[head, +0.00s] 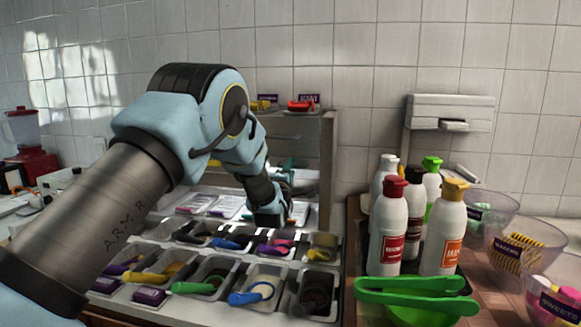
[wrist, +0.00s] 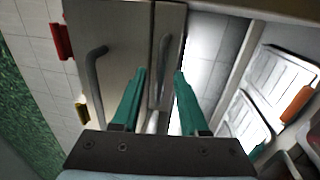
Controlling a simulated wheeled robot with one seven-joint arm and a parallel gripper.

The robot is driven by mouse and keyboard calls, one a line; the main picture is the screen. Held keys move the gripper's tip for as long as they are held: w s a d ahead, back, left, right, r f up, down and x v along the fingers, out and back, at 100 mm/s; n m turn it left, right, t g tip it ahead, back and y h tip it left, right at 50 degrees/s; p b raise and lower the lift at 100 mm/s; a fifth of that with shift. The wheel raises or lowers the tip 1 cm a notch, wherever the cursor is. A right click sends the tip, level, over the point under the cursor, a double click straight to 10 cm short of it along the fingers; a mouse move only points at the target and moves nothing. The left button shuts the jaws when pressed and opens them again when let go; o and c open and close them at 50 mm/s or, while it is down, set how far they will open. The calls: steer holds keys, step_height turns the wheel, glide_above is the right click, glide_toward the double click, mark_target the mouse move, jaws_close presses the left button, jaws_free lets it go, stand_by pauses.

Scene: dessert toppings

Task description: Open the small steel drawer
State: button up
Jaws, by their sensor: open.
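In the wrist view, a narrow steel front (wrist: 172,25) with a thin bar handle (wrist: 162,72) lies ahead, beside a wider steel front (wrist: 125,30) with a larger curved handle (wrist: 95,70). The narrow one looks like the small steel drawer, and it appears closed. My gripper (wrist: 159,76) has green fingers, open and apart. The thin handle shows between the fingertips; I cannot tell how deep it sits between them or whether they touch it. In the head view, the steel cabinet (head: 328,150) stands against the wall, and my arm hides its front and most of the gripper.
Several topping trays (head: 213,268) with coloured scoops fill the counter before the cabinet. To the right stand several bottles (head: 393,228), green tongs (head: 415,290) and clear bowls (head: 520,250). A red blender (head: 30,150) is at the far left. Small items (head: 300,105) sit atop the cabinet.

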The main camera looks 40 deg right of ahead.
steer(key=shift+c, duration=0.2)
jaws_close()
stand_by(1.3)
